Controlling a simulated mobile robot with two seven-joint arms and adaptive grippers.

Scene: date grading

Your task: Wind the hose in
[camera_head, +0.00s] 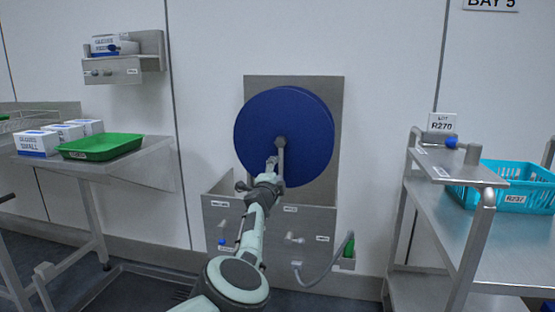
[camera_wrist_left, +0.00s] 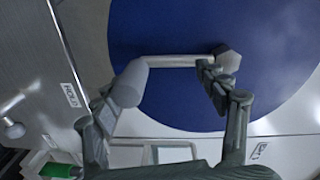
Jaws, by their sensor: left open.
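The hose reel is a large blue disc (camera_head: 300,115) on a grey wall plate, with a crank arm (camera_head: 281,158) reaching down from its hub. In the left wrist view the blue disc (camera_wrist_left: 270,25) fills the top, and the crank handle (camera_wrist_left: 130,82) is a grey cylinder beside the left-hand finger. My left gripper (camera_head: 271,165) is at the lower part of the crank. It is open, its fingers (camera_wrist_left: 160,95) apart; I cannot tell whether one touches the handle. A grey hose (camera_head: 325,270) curves below the reel towards a green piece (camera_head: 348,250). My right gripper is not in view.
A grey panel with labels and valves (camera_head: 310,222) stands below the reel. At left, a table (camera_head: 150,150) holds a green tray (camera_head: 100,147) and white boxes (camera_head: 37,143). At right, a steel cart (camera_head: 460,235) bears a turquoise basket (camera_head: 515,185).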

